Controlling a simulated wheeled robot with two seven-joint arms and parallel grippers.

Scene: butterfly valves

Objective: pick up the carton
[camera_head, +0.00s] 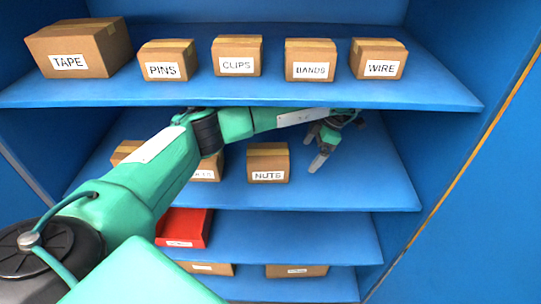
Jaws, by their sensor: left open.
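Several brown cartons with white labels stand in a blue shelf unit. The carton labelled NUTS (268,163) stands upright on the second shelf. Left of it, a carton (208,170) is partly hidden behind my left arm, and another carton (126,151) shows only in part. My left arm reaches in under the top shelf. My left gripper (322,146) is open and empty, over the second shelf to the right of the NUTS carton and apart from it. My right gripper is not in view.
The top shelf (250,95) holds cartons labelled TAPE (84,47), PINS (168,60), CLIPS (237,55), BANDS (310,59) and WIRE (378,58). A red bin (184,227) and more cartons stand lower. The second shelf's right end is clear.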

